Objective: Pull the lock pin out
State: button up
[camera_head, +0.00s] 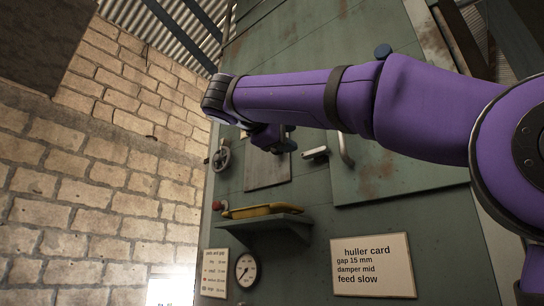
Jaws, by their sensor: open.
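My arm reaches in from the right across the front of a green machine cabinet. My gripper (284,146) hangs below the wrist, small and dark in the picture, in front of a grey metal plate (267,172) on the cabinet. The jaws are open, and no held object shows. I cannot make out a lock pin with certainty; the gripper and arm cover part of the panel. A short grey latch-like piece (316,153) sticks out just right of the gripper, apart from it.
A handwheel (221,158) is left of the plate. A grey bar handle (346,150) is on the door at right. Below are a shelf (265,223) with a yellow object (262,210), a red knob (217,205), a gauge (246,270) and a huller card (372,265). A brick wall stands left.

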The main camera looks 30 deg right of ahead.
aim_at(216, 205)
jog(key=i+j+z, duration=0.25)
jog(key=i+j, duration=0.2)
jog(key=i+j+z, duration=0.3)
jog(key=i+j, duration=0.1)
jog(key=j, duration=0.1)
